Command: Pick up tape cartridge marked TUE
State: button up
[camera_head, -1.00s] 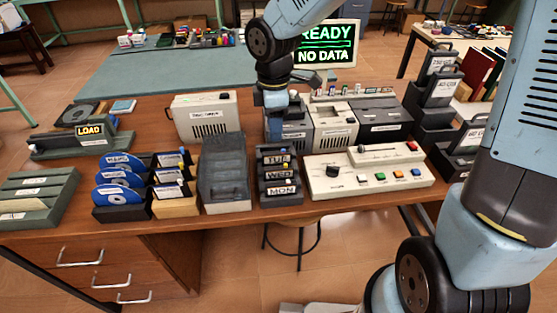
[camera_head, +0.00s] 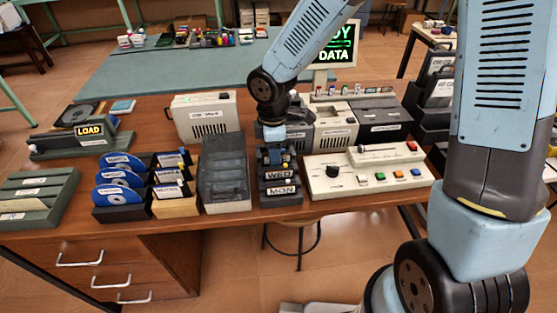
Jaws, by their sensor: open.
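The tape cartridge marked TUE (camera_head: 283,163) is the rear one in a dark rack (camera_head: 280,202) on the desk. Its label is now mostly hidden behind my gripper. The cartridges marked WED (camera_head: 278,175) and MON (camera_head: 281,190) stand in front of it, their labels readable. My gripper (camera_head: 277,156) points down over the TUE cartridge, at the rear of the rack. It is open; the fingers are small and dark, and I cannot tell whether they touch or straddle the cartridge.
A cream control panel (camera_head: 335,186) with coloured buttons stands close at the right. A dark lidded box (camera_head: 224,180) is close at the left. Grey and cream machines (camera_head: 333,138) stand behind. Blue discs (camera_head: 122,178) in holders are further left.

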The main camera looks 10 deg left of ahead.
grip_shut()
dwell(0.4)
